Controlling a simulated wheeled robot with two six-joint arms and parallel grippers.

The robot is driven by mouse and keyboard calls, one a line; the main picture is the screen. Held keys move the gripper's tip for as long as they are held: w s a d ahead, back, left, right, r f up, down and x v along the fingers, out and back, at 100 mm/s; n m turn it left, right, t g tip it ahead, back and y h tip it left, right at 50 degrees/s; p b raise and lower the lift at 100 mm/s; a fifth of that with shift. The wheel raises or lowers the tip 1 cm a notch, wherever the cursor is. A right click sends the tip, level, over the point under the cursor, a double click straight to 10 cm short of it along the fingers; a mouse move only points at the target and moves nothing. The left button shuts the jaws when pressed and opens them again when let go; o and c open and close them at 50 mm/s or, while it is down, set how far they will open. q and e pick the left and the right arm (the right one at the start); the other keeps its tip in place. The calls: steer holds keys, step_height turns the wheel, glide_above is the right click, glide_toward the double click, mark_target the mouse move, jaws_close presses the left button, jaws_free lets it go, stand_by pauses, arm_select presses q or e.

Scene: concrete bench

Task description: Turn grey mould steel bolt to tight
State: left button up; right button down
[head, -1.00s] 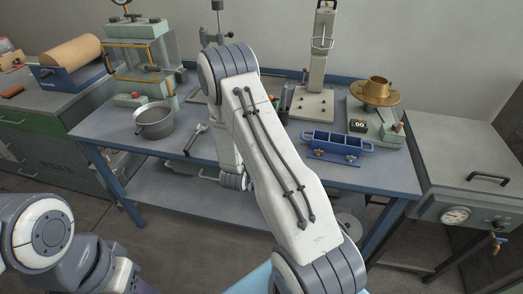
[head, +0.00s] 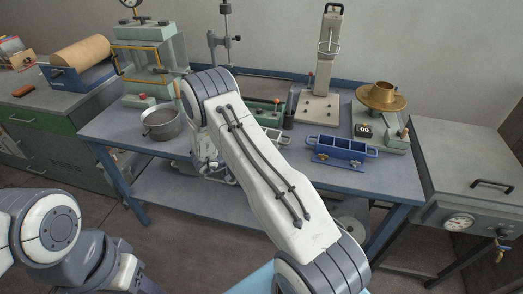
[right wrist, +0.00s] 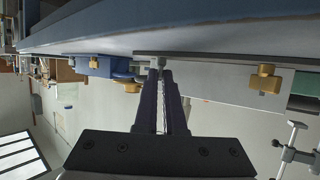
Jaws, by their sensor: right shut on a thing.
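In the right wrist view my right gripper (right wrist: 161,72) points at a long grey edge, which looks like the grey mould (right wrist: 205,56). Its two dark fingers are nearly together, with a narrow gap between them, and shut on a small grey steel bolt (right wrist: 157,62) at the tips. Most of the bolt is hidden by the fingers. A brass bolt (right wrist: 264,79) sits on the same edge to the right.
A blue mould (head: 342,148) with brass bolts stands to the right on the blue bench; it also shows in the wrist view (right wrist: 95,66). A metal pot (head: 162,122) is at left. A brass bowl device (head: 381,97) and a tall stand (head: 326,65) are at back right.

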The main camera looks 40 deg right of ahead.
steer(key=shift+r, duration=0.1)
steer(key=c, duration=1.3)
jaws_free()
steer(key=shift+a+r, duration=0.1)
steer(key=shift+a, duration=0.3)
steer(key=b+v, duration=0.1)
steer(key=v, duration=0.8)
steer(key=shift+a+r, duration=0.1)
steer(key=shift+a, duration=0.15)
